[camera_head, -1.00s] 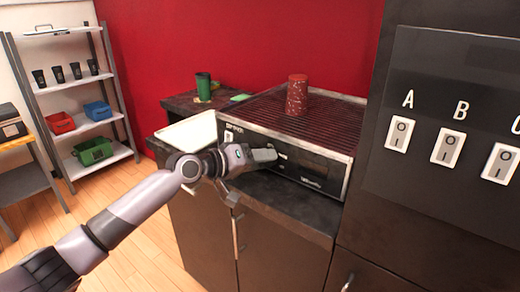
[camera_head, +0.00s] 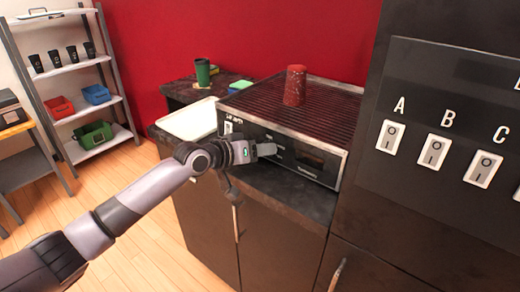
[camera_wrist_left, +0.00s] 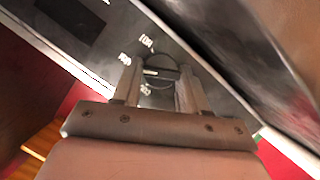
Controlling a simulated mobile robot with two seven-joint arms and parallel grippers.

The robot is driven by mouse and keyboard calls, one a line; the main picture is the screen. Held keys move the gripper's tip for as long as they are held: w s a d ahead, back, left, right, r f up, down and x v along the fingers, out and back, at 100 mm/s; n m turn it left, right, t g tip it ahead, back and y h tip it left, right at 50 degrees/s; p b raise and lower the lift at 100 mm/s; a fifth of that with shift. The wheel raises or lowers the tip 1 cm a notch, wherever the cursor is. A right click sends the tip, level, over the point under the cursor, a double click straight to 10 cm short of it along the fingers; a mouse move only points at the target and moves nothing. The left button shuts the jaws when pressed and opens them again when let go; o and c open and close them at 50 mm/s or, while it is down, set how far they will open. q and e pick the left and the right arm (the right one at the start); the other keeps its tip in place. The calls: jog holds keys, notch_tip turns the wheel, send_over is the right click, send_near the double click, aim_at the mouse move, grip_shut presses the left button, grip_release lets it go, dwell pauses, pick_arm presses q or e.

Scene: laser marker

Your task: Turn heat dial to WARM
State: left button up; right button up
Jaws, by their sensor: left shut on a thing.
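The heat dial (camera_wrist_left: 158,84) is a dark round knob with a light pointer line on the machine's front panel. Small printed marks stand around it, too blurred to read surely. In the left wrist view the dial sits between the fingers of my left gripper (camera_wrist_left: 159,72), which is shut on it. In the head view my left gripper (camera_head: 266,149) reaches the front of the dark machine (camera_head: 335,118) and hides the dial. The pointer lies roughly across the gap between the fingers. My right gripper is not in view.
A red speckled cup (camera_head: 295,86) stands on the machine's ribbed top. A white tray (camera_head: 190,120) lies left of the machine, with a green cup (camera_head: 202,72) behind. A dark panel with switches (camera_head: 434,150) stands close on the right. Shelves (camera_head: 102,147) are far left.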

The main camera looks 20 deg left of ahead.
pick_arm(q)
jog(key=o, duration=1.1)
jog(key=shift+c, duration=0.2)
jog(key=v, duration=0.7)
jog(key=shift+s, duration=0.1)
